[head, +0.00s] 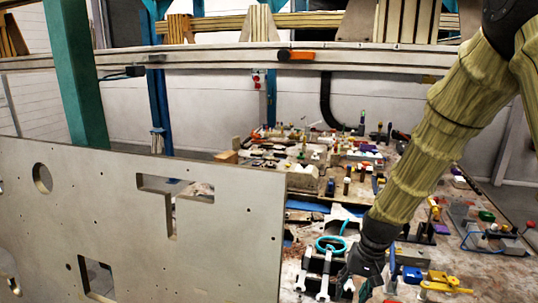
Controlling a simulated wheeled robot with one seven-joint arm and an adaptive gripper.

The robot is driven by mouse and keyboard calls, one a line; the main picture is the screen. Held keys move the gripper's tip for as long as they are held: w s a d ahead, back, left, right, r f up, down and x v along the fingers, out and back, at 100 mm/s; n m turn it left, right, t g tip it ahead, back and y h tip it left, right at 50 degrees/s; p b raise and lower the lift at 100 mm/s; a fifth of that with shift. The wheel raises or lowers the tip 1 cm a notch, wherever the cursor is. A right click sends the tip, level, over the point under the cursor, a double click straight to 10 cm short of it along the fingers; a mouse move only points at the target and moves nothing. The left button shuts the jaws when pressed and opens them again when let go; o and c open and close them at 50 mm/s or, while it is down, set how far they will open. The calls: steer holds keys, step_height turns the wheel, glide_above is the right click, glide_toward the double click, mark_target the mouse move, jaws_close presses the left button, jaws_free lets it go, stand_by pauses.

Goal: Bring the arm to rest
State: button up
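My arm (425,140), in a wrinkled yellow-green sleeve with dark ends, comes down from the top right in the head view. It reaches low over the cluttered table. My gripper (357,284) is the dark end at the bottom, right of the middle. It is small and dark against the clutter, so its fingers are hard to make out. I cannot tell whether it touches anything there.
A large grey panel (120,230) with cutouts stands at the front left. The table (400,272) holds many tools and blocks, including a teal ring-shaped thing (330,244) beside my gripper. Behind run a long beam (220,57) and a teal post (75,85).

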steer(key=s+d+f+h, duration=0.1)
steer(key=s+f, duration=0.3)
steer(key=f, duration=0.4)
steer(key=s+f, duration=0.4)
steer(key=f, duration=0.3)
steer(key=s+f+n+b, duration=0.1)
steer(key=s+f, duration=0.8)
steer(key=s, duration=0.4)
steer(key=s+f+n+h, duration=0.1)
steer(key=s+f, duration=0.9)
steer(key=s, duration=0.3)
steer(key=shift+s+n+g+b, duration=0.3)
steer(key=shift+b, duration=0.1)
steer(key=shift+a, duration=0.1)
